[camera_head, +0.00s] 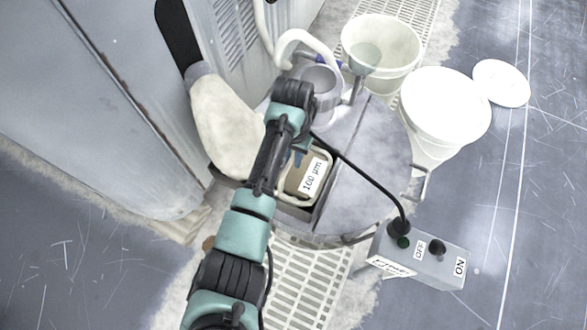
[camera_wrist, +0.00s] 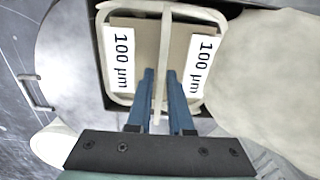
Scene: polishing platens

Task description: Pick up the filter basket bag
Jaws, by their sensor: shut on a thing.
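The filter basket bag (camera_head: 293,182) sits in a square opening in the round grey lid, partly hidden behind my arm in the head view. In the wrist view the bag (camera_wrist: 146,45) shows a pale rounded rim, brown inner panels and two white "100 µm" labels. A pale handle bar (camera_wrist: 164,45) runs across its middle. My gripper (camera_wrist: 160,76) has its blue fingers on either side of this bar and is shut on it. In the head view my gripper (camera_head: 298,157) is over the bag, its fingertips mostly hidden.
A large beige sack (camera_head: 228,125) hangs close on the left of the opening. A pipe fitting (camera_head: 320,78) stands behind it. White buckets (camera_head: 445,108) stand at right, and a switch box (camera_head: 425,258) with a black cable is at front right. The lid's right half (camera_head: 370,165) is clear.

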